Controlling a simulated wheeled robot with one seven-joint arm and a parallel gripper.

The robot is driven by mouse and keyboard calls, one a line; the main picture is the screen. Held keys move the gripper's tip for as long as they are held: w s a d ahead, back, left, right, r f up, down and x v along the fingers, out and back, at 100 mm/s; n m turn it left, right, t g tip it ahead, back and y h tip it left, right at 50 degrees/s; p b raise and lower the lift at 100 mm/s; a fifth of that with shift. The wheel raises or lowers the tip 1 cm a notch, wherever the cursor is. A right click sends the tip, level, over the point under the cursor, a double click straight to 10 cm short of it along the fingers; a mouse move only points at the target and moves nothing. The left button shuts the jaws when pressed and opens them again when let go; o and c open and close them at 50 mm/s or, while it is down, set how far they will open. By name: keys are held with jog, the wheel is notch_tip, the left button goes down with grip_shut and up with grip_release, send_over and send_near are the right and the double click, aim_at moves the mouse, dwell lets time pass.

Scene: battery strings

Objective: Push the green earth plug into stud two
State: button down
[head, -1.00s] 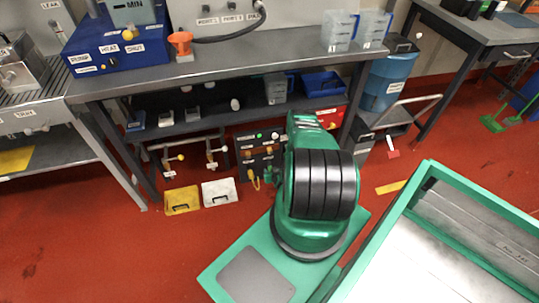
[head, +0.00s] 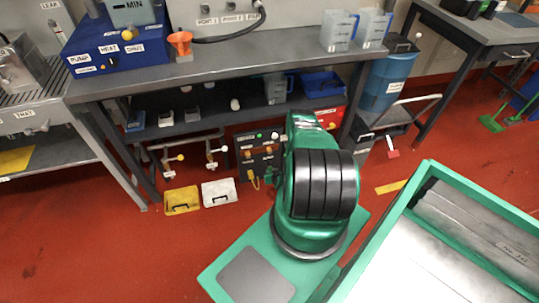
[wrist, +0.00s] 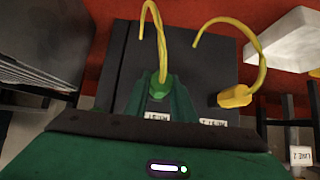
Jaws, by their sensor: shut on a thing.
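A yellow-green striped cable loops up from the plug. The plug is at the face of a dark box (wrist: 190,60), above a small white label. I cannot tell whether it touches a stud; the studs are hidden or too small to tell. A yellow plug (wrist: 235,97) on its own yellow cable is to the right of my gripper. In the head view the dark box (head: 243,139) stands under the bench, partly behind my arm.
The grey bench (head: 245,60) and its lower shelf overhang the box. A yellow case (head: 182,207) and a white case (head: 219,200) lie on the red floor to the left. A white block (wrist: 290,40) shows at the wrist view's upper right.

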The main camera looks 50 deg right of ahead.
jog(key=shift+s+a, duration=0.6)
jog(key=shift+s, duration=0.3)
jog(key=shift+s+a, duration=0.55)
jog(key=shift+s, duration=0.35)
dwell(0.7)
jog(key=shift+s+a, duration=0.4)
jog(key=shift+s, duration=0.3)
jog(key=shift+s+a, duration=0.45)
jog(key=shift+s, duration=0.2)
jog(key=shift+s+a, duration=0.4)
jog(key=shift+s, duration=0.3)
